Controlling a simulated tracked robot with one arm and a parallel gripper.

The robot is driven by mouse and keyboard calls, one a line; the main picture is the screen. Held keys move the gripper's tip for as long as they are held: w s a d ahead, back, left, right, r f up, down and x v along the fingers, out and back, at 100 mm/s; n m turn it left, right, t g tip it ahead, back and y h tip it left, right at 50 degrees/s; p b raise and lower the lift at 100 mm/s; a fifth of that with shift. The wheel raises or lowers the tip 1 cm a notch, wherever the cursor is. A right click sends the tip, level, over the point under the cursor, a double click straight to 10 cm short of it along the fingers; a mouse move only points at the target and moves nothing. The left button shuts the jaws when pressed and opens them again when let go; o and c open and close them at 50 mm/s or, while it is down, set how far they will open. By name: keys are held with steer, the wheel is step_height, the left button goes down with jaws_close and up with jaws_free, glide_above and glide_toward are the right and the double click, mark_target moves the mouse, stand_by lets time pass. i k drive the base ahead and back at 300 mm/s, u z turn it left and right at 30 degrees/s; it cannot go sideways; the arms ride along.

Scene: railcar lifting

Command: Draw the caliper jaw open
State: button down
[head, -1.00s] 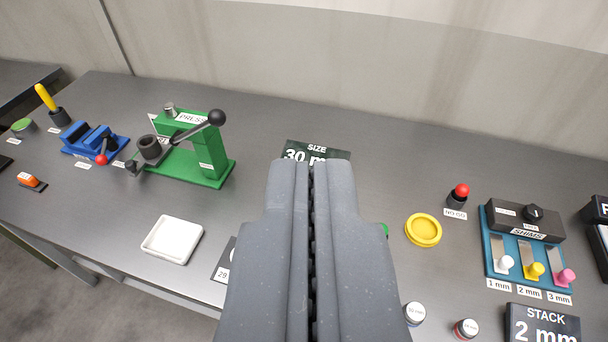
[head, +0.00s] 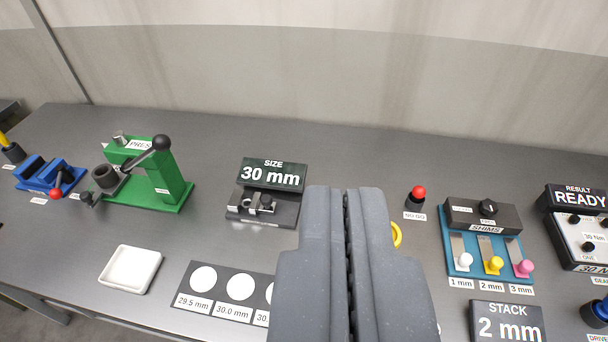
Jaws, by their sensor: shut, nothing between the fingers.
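The caliper (head: 262,207) is a small dark fixture with grey metal jaws on the bench, just left of my gripper's tips in the picture. Behind it stands a black sign (head: 273,174) reading SIZE 30 mm. The caliper's jaw parts are too small to tell how far apart they are. My gripper (head: 344,190) is shut and empty, pointing away from the camera over the bench, to the right of the caliper. It hides part of the bench and of the yellow ring behind it.
A green press (head: 158,178) and blue vise (head: 48,174) stand at left, with a white tray (head: 131,269) in front. A gauge card (head: 222,291) lies nearer. At right are a red-topped post (head: 418,195), the shims rack (head: 485,245) and a STACK sign (head: 507,322). Bench between press and caliper is clear.

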mark_target(260, 203)
steer(key=z, duration=2.25)
steer(key=k, duration=0.95)
steer(key=u, duration=2.1)
steer(key=i, duration=1)
steer(key=z, duration=0.05)
